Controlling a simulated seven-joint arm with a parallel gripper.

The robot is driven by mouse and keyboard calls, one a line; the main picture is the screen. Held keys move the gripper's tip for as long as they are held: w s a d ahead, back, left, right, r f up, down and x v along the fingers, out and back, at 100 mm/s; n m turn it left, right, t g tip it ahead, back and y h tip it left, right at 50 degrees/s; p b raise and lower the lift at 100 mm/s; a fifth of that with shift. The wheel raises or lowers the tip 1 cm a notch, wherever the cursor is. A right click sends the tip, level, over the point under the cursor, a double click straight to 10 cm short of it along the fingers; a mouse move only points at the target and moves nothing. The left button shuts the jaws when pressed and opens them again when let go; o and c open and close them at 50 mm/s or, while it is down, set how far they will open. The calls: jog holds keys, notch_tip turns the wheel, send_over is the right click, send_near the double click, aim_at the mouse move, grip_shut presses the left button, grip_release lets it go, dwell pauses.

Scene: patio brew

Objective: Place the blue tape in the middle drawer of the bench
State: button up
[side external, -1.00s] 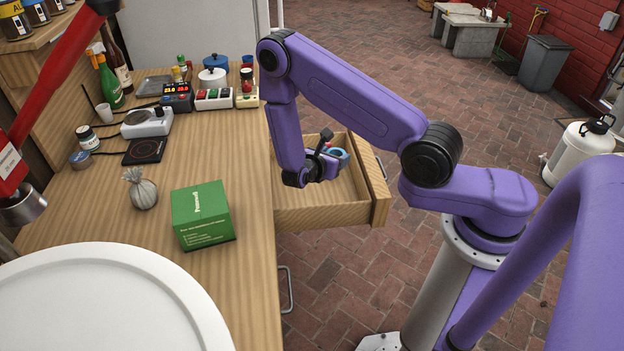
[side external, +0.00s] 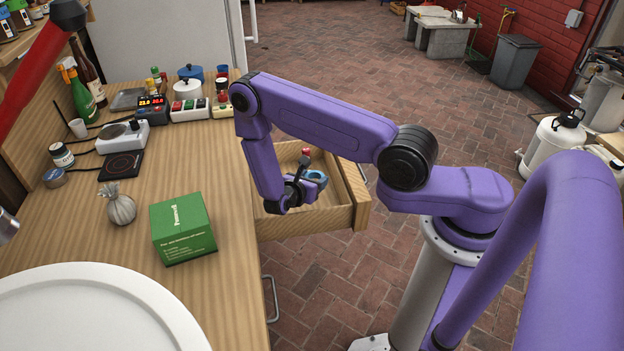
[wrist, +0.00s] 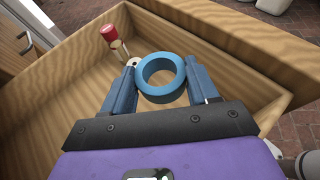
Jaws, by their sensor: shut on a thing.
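The blue tape (wrist: 161,77) is a thick blue ring. My gripper (wrist: 163,88) is shut on it, with one blue finger on each side. In the wrist view the tape is over the inside of an open wooden drawer (wrist: 58,95). In the side external view my gripper (side external: 304,187) reaches down into the open drawer (side external: 345,215) with the tape (side external: 317,177) at its tips. I cannot tell whether the tape touches the drawer floor. The picture does not make clear which drawer level this is.
The wooden bench (side external: 180,290) holds a green box (side external: 183,228), a grey tied pouch (side external: 120,206) and several jars and devices. Bare brick floor (side external: 320,295) lies outside the drawer.

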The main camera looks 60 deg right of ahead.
jog(key=shift+f, duration=0.55)
jog(key=o, duration=1)
jog(key=shift+o, duration=0.2)
